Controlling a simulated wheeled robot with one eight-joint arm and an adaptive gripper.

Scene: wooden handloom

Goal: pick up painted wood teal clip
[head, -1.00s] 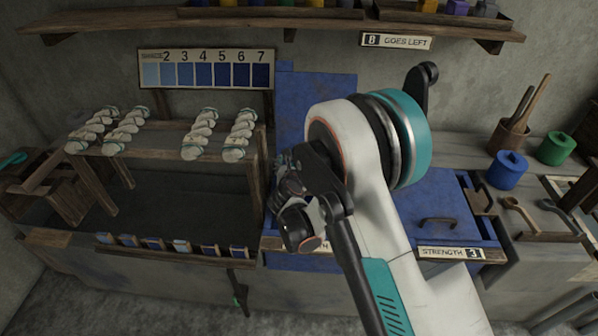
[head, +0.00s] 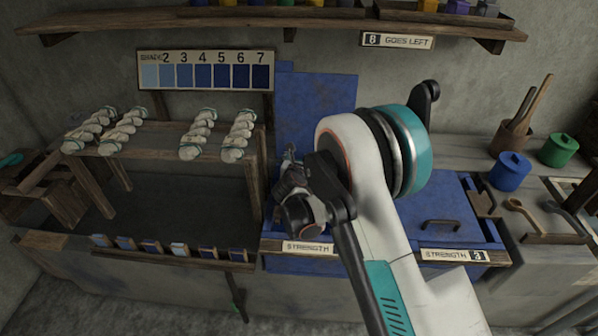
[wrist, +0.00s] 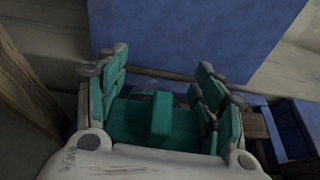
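My gripper (head: 289,158) is in front of the blue panel, right of the wooden rack. In the wrist view my gripper (wrist: 162,66) has its teal-and-grey fingers spread apart. A teal block stands between their bases; I cannot tell whether it is part of the gripper, and nothing is clearly held between the fingertips. I cannot single out the teal clip for certain. A small teal piece (head: 11,160) lies at the far left on the wooden frame, well away from my gripper. My arm hides part of the blue cabinet.
A strip of blue swatches (head: 179,249) runs along the front. A blue pot (head: 510,171) and a green pot (head: 558,150) stand at right. A shelf (head: 270,22) crosses above.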

